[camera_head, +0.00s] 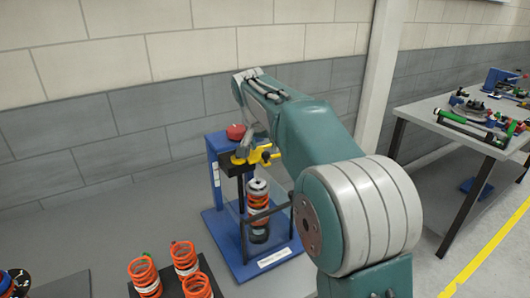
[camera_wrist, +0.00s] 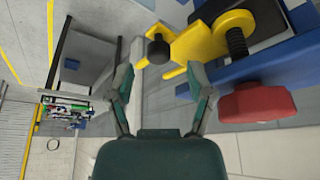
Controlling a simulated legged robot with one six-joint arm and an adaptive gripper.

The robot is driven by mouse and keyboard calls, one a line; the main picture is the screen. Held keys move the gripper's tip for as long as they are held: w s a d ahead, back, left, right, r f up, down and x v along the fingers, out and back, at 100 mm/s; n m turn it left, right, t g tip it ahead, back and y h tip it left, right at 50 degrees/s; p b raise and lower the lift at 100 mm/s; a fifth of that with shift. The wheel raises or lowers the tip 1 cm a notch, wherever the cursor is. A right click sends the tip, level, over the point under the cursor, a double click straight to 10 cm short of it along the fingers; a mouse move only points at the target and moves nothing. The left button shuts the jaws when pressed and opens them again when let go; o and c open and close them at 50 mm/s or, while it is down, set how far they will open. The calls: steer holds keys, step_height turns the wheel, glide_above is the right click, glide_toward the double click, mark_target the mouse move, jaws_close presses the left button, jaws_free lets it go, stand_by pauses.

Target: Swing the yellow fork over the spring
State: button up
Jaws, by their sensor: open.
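The yellow fork (camera_head: 263,155) sits on the blue press fixture (camera_head: 214,178), above and close to the orange spring (camera_head: 258,200), which stands upright on the fixture. I cannot tell whether the fork is directly over the spring. The red knob (camera_head: 236,132) is on top of the fixture and also shows in the wrist view (camera_wrist: 258,104). My arm partly hides the fixture.
Several orange springs (camera_head: 147,276) stand in a dark holder at the front left. A black bar (camera_head: 268,213) crosses in front of the spring. A second table (camera_head: 440,107) with parts stands to the right. Bare grey bench (camera_head: 110,222) lies left of the fixture.

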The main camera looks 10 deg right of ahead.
mark_target(260, 152)
steer(key=shift+a+x, duration=0.2)
steer(key=shift+x, duration=0.85)
steer(key=shift+w+d+f, duration=0.1)
steer(key=shift+d+f, duration=0.15)
steer(key=shift+d, duration=0.1)
